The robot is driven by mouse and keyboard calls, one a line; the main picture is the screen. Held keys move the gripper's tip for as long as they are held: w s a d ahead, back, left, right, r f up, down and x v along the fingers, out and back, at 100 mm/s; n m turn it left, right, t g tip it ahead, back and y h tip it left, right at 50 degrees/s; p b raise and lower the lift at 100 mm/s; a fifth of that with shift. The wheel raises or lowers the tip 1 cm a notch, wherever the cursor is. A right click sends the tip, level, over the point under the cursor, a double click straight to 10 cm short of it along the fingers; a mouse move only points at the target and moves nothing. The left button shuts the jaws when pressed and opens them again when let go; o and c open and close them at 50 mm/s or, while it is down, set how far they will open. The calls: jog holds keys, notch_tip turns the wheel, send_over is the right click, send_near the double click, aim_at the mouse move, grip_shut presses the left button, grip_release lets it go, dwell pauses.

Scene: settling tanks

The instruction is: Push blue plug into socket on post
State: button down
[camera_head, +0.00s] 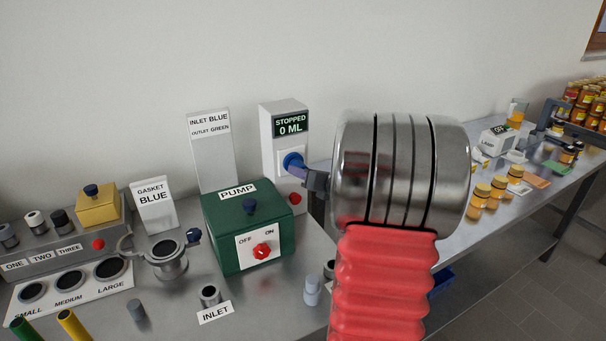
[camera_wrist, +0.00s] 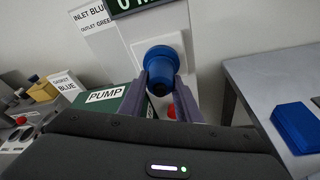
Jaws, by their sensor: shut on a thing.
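The blue plug (camera_head: 292,162) is at the front face of the white post (camera_head: 272,154), over the socket. It also shows in the wrist view (camera_wrist: 161,66), with its wide blue end against a pale square plate (camera_wrist: 157,46) on the post. My gripper (camera_head: 305,172) is shut on the plug, its two fingers on either side of it in the wrist view (camera_wrist: 160,92). The plug hides the socket opening, so I cannot tell how deep it sits. The post's display (camera_head: 290,124) reads STOPPED 0 ML.
A red button (camera_head: 295,197) sits below the plug on the post. The green pump box (camera_head: 248,228) stands left of my gripper, with a sign (camera_head: 209,150) behind it. A small bottle (camera_head: 312,291) stands in front. Another table (camera_head: 465,226) with jars is at right.

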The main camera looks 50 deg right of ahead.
jog(key=shift+w+d, duration=0.1)
jog(key=shift+w, duration=0.3)
jog(key=c, duration=1.2)
grip_release()
jog(key=v, duration=1.3)
jog(key=shift+s+r, duration=0.1)
jog(key=shift+s, duration=0.3)
